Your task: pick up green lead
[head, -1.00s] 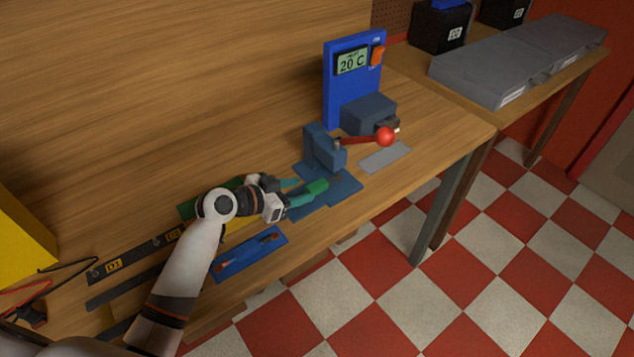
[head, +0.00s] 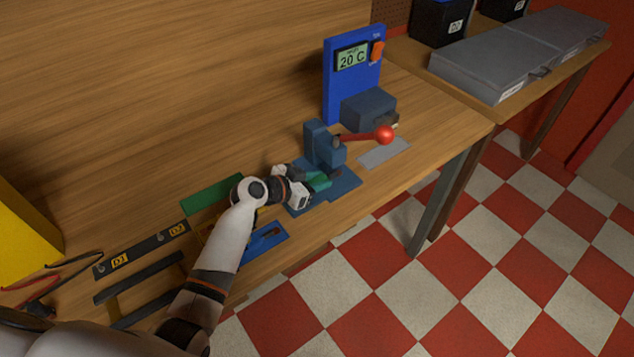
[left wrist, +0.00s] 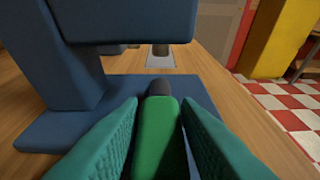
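The green lead (head: 318,181) has a green body and a dark tip. It lies low over the blue base plate of the press (head: 323,147), and its dark tip points away from me in the left wrist view (left wrist: 158,125). My left gripper (head: 308,184) has teal fingers. In the left wrist view its fingers (left wrist: 160,108) lie along both sides of the green body, close against it, so it looks shut on the lead. The rear of the lead is hidden by my gripper. My right gripper is not in view.
The press has a red ball lever (head: 383,134) just beyond my gripper. A blue display unit (head: 352,85) stands behind it. A grey plate (head: 384,153) lies to its right. A blue tray (head: 264,243) is near the front edge. A green strip (head: 212,194) and black holders (head: 142,250) lie left.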

